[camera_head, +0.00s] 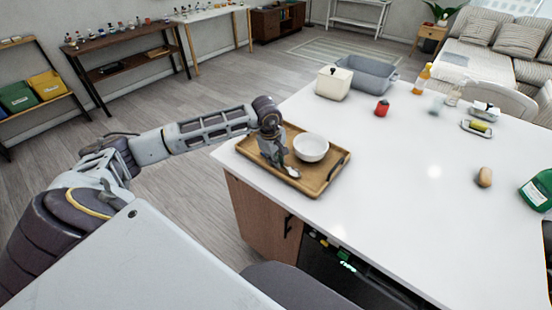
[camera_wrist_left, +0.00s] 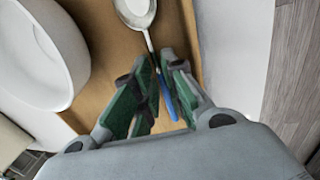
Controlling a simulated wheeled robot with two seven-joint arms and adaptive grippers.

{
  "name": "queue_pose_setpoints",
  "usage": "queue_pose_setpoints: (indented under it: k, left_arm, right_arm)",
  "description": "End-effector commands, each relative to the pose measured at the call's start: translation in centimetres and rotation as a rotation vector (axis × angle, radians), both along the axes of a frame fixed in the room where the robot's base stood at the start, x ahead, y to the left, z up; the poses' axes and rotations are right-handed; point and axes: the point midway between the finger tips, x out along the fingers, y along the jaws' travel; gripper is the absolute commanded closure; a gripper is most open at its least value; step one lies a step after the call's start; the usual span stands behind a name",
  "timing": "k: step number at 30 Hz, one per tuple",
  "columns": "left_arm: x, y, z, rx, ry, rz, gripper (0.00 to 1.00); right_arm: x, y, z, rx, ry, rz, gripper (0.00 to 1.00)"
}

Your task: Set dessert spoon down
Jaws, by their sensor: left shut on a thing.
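The dessert spoon (camera_head: 292,171) has a silver bowl end and shows at the wooden tray, near its front edge. In the left wrist view its silver end (camera_wrist_left: 136,9) points away from my gripper and its blue handle (camera_wrist_left: 167,98) runs between the fingers. My left gripper (camera_head: 279,157) is shut on the handle, low over the tray; its green-padded fingers show in the wrist view (camera_wrist_left: 158,75). I cannot tell whether the spoon touches the tray. The wooden tray (camera_head: 314,188) lies on the white island's left corner. My right gripper is not in view.
A white bowl (camera_head: 311,148) stands on the tray, close right of my gripper. A white lidded canister (camera_head: 333,83), a grey basin (camera_head: 369,76) and a red item (camera_head: 382,108) stand behind. The middle of the white island top (camera_head: 410,190) is clear.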

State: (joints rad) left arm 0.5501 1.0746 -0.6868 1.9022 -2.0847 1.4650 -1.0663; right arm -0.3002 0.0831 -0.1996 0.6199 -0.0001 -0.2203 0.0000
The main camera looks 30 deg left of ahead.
Motion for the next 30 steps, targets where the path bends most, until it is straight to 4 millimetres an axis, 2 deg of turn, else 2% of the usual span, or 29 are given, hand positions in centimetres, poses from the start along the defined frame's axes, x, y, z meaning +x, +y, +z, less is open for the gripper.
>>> queue_pose_setpoints:
  k: [12,13,15,30]
  left_arm:
    - [0.01,-0.02,-0.32,0.000,-0.001,0.000,1.00]
    - [0.00,-0.02,-0.33,0.000,0.000,0.000,0.86]
    - [0.00,-0.02,-0.27,0.000,0.000,0.000,0.78]
    - [0.01,-0.01,0.00,0.000,0.000,0.000,0.78]
  right_arm:
    - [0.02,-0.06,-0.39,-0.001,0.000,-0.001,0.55]
    - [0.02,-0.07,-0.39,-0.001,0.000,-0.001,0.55]
    - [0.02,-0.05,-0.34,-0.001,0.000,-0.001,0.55]
    - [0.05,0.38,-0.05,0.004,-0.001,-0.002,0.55]
